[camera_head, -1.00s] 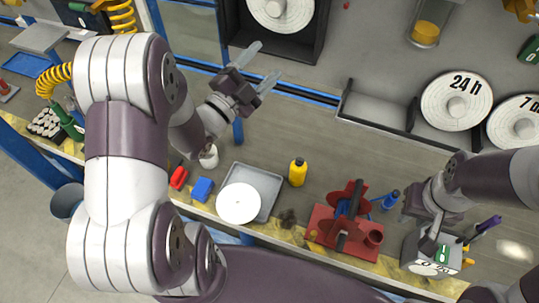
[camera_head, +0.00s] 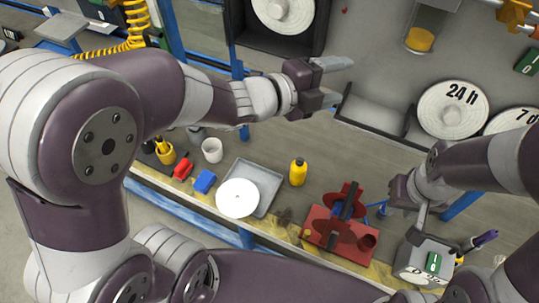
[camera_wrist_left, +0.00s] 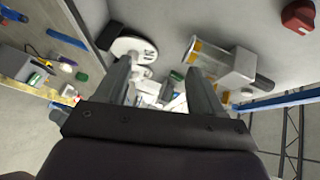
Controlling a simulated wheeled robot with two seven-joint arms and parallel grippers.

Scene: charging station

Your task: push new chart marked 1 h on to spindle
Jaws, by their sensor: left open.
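My left gripper (camera_head: 334,82) is open and empty, in the air over the bench in front of the back panel. Its two fingers also show spread apart in the left wrist view (camera_wrist_left: 155,88). A white disc with a grey hub (camera_head: 283,10) sits in a black-framed recess at the top of the head view, cut by the picture's edge. A blank-looking white disc (camera_head: 237,199) lies on a grey tray. No 1 h mark is legible on either, and no bare spindle is clearly seen. My right gripper (camera_head: 419,212) is low beside a grey box; its fingers are unclear.
Discs marked 24 h (camera_head: 453,106) and 7 d (camera_head: 515,120) hang at the right. A red stand (camera_head: 340,235), yellow bottle (camera_head: 298,172), white cup (camera_head: 212,150) and grey box (camera_head: 425,262) stand on the bench.

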